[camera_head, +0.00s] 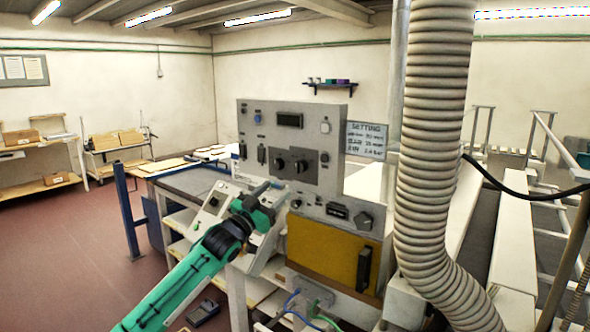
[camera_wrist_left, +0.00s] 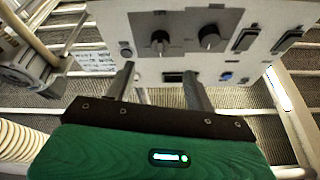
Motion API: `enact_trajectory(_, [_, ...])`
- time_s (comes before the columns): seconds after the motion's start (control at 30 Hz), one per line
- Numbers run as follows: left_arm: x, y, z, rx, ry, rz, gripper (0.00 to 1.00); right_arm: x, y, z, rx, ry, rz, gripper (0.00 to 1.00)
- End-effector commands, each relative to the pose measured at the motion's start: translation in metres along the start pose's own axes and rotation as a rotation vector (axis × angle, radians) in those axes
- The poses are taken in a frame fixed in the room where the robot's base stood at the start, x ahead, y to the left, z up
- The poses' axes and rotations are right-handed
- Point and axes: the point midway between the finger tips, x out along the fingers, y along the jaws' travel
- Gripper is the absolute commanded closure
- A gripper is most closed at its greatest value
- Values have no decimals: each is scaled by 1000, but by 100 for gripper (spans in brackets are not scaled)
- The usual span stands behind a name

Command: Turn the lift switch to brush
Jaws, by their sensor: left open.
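A grey control panel (camera_head: 257,135) stands upright in the middle of the head view. It carries two dark rotary knobs, a left one (camera_head: 279,163) and a right one (camera_head: 301,166), and another dark knob (camera_head: 364,220) lower right. The labels are too small to read, so I cannot tell which is the lift switch. My left gripper (camera_head: 271,192) is open and empty, just below the two knobs. In the left wrist view its fingers (camera_wrist_left: 158,76) point at the panel, with the two knobs (camera_wrist_left: 160,42) (camera_wrist_left: 209,38) beyond the tips, apparently untouched. My right gripper is out of view.
A thick ribbed hose (camera_head: 433,150) hangs right of the panel. A sign headed SETTING (camera_head: 367,140) is fixed beside it. A yellow door (camera_head: 325,252) with a dark handle is below. A sloped white box (camera_head: 212,205) stands close to my left forearm.

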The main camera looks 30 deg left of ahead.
Motion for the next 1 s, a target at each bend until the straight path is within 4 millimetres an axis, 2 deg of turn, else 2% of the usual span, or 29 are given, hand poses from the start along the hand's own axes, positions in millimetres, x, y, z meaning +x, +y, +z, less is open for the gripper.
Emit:
enact_trajectory(0.1, [20,-1,-4,-1,1,-1,45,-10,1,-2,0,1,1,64])
enact_trajectory(0.6, [89,-1,-2,-1,-2,-2,45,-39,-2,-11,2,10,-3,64])
enact_trajectory(0.8, [102,0,0,0,-1,-1,45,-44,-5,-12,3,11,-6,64])
enact_trajectory(1.0, [104,0,1,0,-2,-1,45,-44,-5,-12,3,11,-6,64])
